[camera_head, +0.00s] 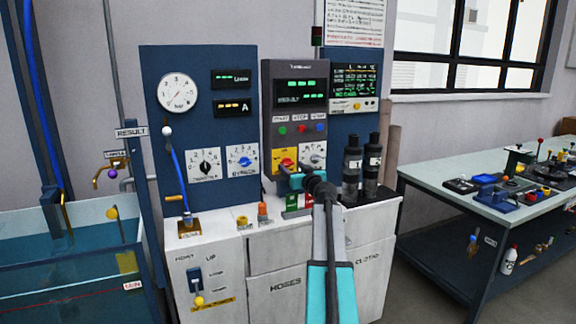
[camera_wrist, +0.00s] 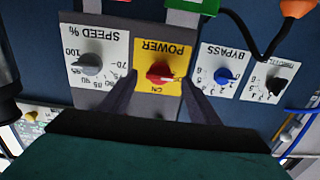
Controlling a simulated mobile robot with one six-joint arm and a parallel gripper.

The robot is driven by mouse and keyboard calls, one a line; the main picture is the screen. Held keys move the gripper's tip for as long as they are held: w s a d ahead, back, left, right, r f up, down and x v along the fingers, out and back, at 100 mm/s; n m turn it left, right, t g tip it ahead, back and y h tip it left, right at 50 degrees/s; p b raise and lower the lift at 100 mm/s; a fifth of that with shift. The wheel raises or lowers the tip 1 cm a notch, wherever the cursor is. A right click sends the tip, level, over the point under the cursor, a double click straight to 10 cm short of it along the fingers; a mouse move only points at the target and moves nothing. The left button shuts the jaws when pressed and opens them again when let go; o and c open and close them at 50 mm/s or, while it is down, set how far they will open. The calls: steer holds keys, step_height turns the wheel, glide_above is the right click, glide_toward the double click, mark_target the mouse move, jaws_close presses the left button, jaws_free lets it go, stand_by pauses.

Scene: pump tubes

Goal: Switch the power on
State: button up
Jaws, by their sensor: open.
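The power switch is a red rotary knob on a yellow plate marked POWER, low on the grey control panel (camera_head: 265,90). In the head view the red knob (camera_head: 287,163) shows just above my gripper (camera_head: 291,180). In the wrist view, which is upside down, the red knob (camera_wrist: 158,72) has a pale pointer toward the picture's right. An ON mark sits on the plate's lower left. My gripper (camera_wrist: 160,80) is open and empty, its dark fingers on either side of the knob. I cannot tell whether they touch it.
The speed knob (camera_wrist: 90,64) and the blue bypass knob (camera_wrist: 222,76) flank the power plate. Two black bottles (camera_head: 351,172) stand close right of my gripper. The panel display (camera_head: 301,93) is lit. A water tank (camera_head: 75,270) stands left and a workbench (camera_head: 480,195) right.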

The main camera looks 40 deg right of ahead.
mark_target(289, 165)
steer(key=shift+x, duration=2.15)
steer(key=shift+c, duration=0.2)
steer(key=c, duration=1)
